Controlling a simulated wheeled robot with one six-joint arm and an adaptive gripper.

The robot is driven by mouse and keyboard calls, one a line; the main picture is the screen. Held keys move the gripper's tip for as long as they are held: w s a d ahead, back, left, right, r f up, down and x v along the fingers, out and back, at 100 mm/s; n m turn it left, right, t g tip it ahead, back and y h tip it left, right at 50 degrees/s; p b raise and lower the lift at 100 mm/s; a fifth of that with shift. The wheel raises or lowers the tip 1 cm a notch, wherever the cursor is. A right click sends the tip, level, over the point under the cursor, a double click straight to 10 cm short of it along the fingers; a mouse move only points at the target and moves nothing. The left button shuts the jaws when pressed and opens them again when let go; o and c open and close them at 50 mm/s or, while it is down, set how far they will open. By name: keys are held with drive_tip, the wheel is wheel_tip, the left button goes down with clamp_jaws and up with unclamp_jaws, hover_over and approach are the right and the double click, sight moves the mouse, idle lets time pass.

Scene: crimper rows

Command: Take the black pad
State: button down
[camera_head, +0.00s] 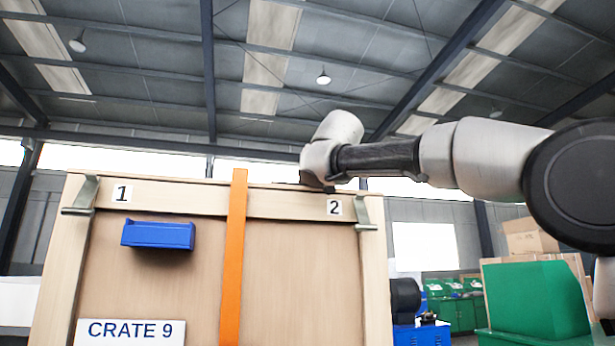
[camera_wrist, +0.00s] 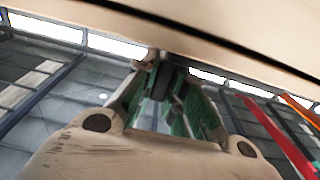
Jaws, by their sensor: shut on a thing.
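My gripper shows in the wrist view (camera_wrist: 160,88), with its fingers close together under a pale wooden edge of the crate. A small dark piece, which looks like the black pad (camera_wrist: 161,83), sits between the fingertips, and the gripper is shut on it. Its outline is mostly hidden by the fingers. In the head view my wrist is at the top edge of the wooden crate (camera_head: 290,270), near label 2 (camera_head: 334,207). The fingers and the pad cannot be made out there.
An orange strap (camera_head: 234,265) runs down the crate front, left of my wrist. Metal clips (camera_head: 84,195) and (camera_head: 365,213) sit at the upper corners. A blue bin (camera_head: 158,235) is on the crate front. Green boxes (camera_head: 538,300) stand at the right.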

drive_tip(key=shift+r, duration=2.5)
